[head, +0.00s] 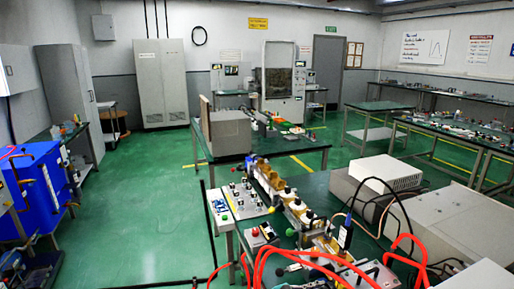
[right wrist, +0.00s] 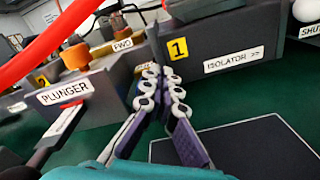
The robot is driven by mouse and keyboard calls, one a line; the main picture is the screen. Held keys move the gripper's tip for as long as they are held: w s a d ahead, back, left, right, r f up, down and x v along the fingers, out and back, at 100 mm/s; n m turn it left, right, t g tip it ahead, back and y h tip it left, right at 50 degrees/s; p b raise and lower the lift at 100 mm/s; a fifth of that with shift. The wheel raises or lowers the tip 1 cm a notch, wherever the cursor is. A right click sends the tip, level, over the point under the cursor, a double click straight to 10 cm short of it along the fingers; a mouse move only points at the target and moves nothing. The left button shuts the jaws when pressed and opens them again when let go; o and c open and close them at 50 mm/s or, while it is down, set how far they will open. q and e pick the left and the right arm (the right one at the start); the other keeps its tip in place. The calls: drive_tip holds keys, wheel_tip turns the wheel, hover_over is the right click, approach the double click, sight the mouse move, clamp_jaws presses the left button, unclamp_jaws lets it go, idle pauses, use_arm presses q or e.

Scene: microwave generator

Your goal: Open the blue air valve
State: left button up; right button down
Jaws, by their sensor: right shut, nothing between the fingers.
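My right gripper (right wrist: 161,72) shows in the right wrist view, with purple and white fingers brought together at their tips and nothing between them. The tips are in front of the grey parts labelled PLUNGER (right wrist: 65,94) and ISOLATOR (right wrist: 233,60). I cannot make out the right gripper clearly in the head view. My left gripper is not in view. I cannot identify a blue air valve for certain in either view. A small blue item (head: 220,205) lies on the near bench's left panel in the head view, too small to tell.
The near green bench (head: 318,184) carries a row of components and grey boxes (head: 450,222). Red hoses (head: 330,262) loop over its front. A blue cabinet (head: 42,190) stands at the left. Green floor (head: 150,215) is open between them.

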drive_tip(key=shift+w+a+b, duration=0.1)
drive_tip(key=shift+w+b, duration=0.1)
drive_tip(key=shift+b, duration=0.1)
idle(0.6)
drive_tip(key=shift+w+r, duration=0.1)
drive_tip(key=shift+w+a+r, duration=0.2)
drive_tip(key=shift+w+r, duration=0.05)
drive_tip(key=shift+w, duration=0.25)
idle(0.3)
drive_tip(key=shift+r, duration=0.35)
drive_tip(key=shift+v, duration=3.05)
drive_tip(key=shift+w+d+r, duration=0.1)
